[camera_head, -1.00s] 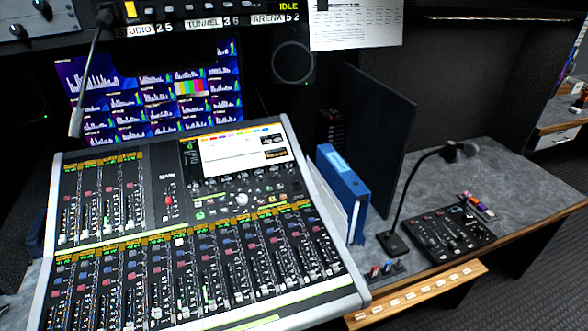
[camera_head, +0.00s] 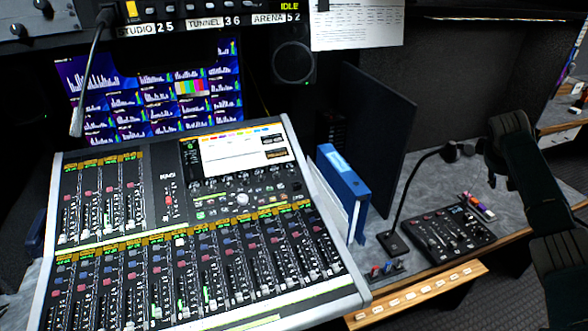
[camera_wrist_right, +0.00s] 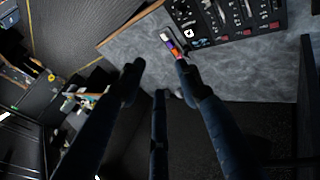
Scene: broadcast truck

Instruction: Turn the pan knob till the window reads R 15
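The large mixing console (camera_head: 160,205) fills the lower left of the head view, with faders, coloured buttons, a lit screen (camera_head: 230,152) and a row of small knobs below it. A pale round knob (camera_head: 242,199) sits under that row. Two small dark windows (camera_head: 275,147) are at the screen's right; their text is too small to read. I cannot tell which knob is the pan knob. My right gripper (camera_head: 500,150) is above the right-hand counter, well away from the console. In the right wrist view its fingers (camera_wrist_right: 158,80) are spread and empty. My left gripper is out of view.
A small black control panel (camera_head: 447,236), a gooseneck lamp or microphone (camera_head: 408,195) and coloured pens (camera_head: 478,207) occupy the right counter (camera_head: 490,172). A blue binder (camera_head: 344,190) and a dark upright panel (camera_head: 380,125) stand between it and the console.

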